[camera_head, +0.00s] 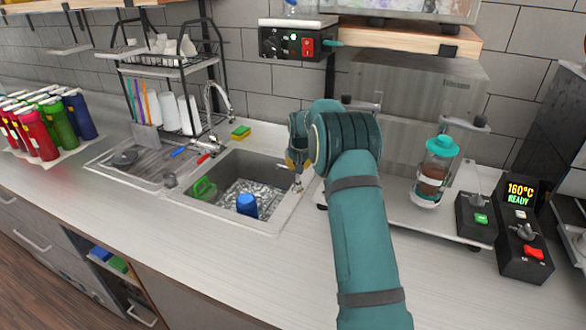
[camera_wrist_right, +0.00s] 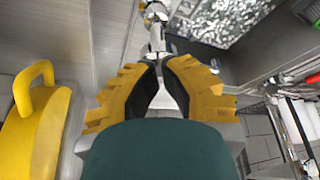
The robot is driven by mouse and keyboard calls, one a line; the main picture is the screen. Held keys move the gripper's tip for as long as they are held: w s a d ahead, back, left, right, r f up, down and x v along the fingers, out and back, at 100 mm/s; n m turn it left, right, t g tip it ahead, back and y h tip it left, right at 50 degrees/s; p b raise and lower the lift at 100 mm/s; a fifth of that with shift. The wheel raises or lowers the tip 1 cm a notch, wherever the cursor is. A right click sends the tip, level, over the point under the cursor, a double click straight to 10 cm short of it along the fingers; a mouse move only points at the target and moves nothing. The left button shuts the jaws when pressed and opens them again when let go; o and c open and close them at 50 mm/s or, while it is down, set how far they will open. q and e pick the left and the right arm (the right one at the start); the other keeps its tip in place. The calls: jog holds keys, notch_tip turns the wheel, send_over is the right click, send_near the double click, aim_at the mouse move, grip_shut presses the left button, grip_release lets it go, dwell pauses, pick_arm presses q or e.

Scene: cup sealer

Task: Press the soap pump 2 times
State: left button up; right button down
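The soap pump (camera_head: 298,184) is a small silver fitting on the counter by the back right corner of the sink, mostly hidden behind my right gripper in the head view. In the right wrist view its metal spout (camera_wrist_right: 156,38) shows just beyond the fingertips. My right gripper (camera_head: 293,163) is over the pump, pointing down. Its yellow fingers (camera_wrist_right: 160,66) come together at the tips and look shut, with a silver surface showing between them. I cannot tell whether they touch the pump. My left gripper is out of view.
The sink (camera_head: 264,180) holds a blue cup (camera_head: 247,204) and a green item (camera_head: 203,189). The faucet (camera_head: 218,105) stands behind it. The sealer, with a teal-lidded cup (camera_head: 438,160), is to the right. A yellow handled object (camera_wrist_right: 38,125) is close left in the wrist view.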

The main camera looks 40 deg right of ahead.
jog(key=shift+f+b, duration=0.55)
jog(key=shift+f, duration=0.6)
jog(key=shift+r, duration=0.2)
jog(key=shift+r+p, duration=1.55)
jog(key=shift+r, duration=0.65)
notch_tip(320, 180, up, 6)
jog(key=p, duration=0.4)
